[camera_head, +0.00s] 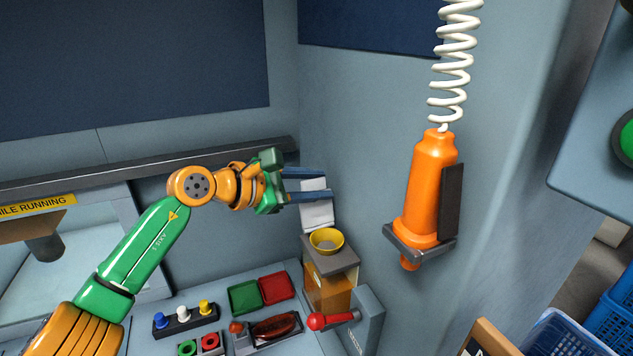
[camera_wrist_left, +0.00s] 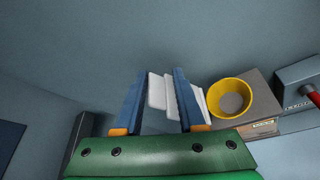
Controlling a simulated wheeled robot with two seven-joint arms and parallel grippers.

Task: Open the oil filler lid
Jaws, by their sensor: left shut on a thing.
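The oil filler lid (camera_head: 318,213) is a pale white plate standing steeply tilted up behind a yellow cup-like filler opening (camera_head: 327,239). The opening sits on top of a grey and amber box (camera_head: 328,284). My left gripper (camera_head: 328,184) reaches in from the left with its blue fingers at the upper part of the lid. In the left wrist view the lid (camera_wrist_left: 158,92) shows between the two fingers, and my left gripper (camera_wrist_left: 160,75) is shut on it. The yellow opening (camera_wrist_left: 230,97) lies to the right, uncovered. My right gripper is not in view.
An orange tool (camera_head: 430,190) hangs on a white coiled cord in a wall holder at the right. A red-knobbed lever (camera_head: 318,321) stands before the box. A panel with coloured buttons (camera_head: 184,319) lies below my arm. Blue crates (camera_head: 563,335) are at the lower right.

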